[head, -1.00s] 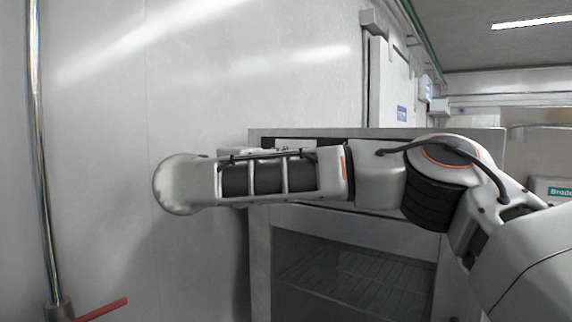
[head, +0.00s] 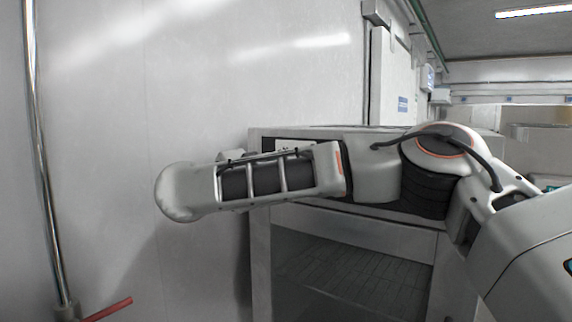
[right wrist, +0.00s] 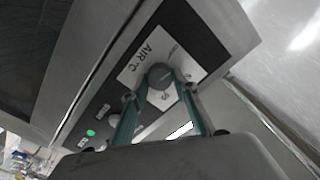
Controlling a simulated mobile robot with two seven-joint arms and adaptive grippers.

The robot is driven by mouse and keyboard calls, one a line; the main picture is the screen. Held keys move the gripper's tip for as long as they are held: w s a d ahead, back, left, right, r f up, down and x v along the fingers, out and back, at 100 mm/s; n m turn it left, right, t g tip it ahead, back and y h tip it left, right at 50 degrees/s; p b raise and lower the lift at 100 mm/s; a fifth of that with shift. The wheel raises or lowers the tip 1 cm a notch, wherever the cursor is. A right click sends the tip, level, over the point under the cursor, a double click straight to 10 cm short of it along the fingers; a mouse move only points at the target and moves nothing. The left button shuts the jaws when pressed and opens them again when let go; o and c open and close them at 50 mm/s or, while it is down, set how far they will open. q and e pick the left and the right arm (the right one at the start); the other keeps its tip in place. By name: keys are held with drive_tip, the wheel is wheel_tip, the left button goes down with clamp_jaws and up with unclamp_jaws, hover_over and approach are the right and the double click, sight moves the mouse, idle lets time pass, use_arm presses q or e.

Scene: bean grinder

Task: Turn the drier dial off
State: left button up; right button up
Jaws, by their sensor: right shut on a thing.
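The drier (head: 345,216) is a grey metal cabinet with a dark glass door, behind my right arm in the head view. In the right wrist view its control panel is tilted, with a grey round dial (right wrist: 160,73) on a white label (right wrist: 147,58) marked "AIR °C". My right gripper (right wrist: 160,85) has its two green-edged fingers on either side of this dial and is shut on it. In the head view my right arm hides the panel and the dial. My left gripper does not show.
A smaller knob (right wrist: 113,120) and a lit green button (right wrist: 90,132) are lower on the same panel. A pale wall (head: 200,80) stands close at the left of the drier. A vertical metal pipe with a red lever (head: 107,309) is at the far left.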

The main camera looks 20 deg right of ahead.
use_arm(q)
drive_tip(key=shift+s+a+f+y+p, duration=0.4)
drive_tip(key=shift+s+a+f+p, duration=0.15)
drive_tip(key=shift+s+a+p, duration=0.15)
use_arm(e)
drive_tip(key=n, duration=0.4)
drive_tip(key=shift+n, duration=0.3)
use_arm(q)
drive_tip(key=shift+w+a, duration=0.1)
use_arm(e)
drive_tip(key=o, duration=1.1)
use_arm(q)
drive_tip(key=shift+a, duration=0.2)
use_arm(e)
drive_tip(key=shift+a, duration=0.1)
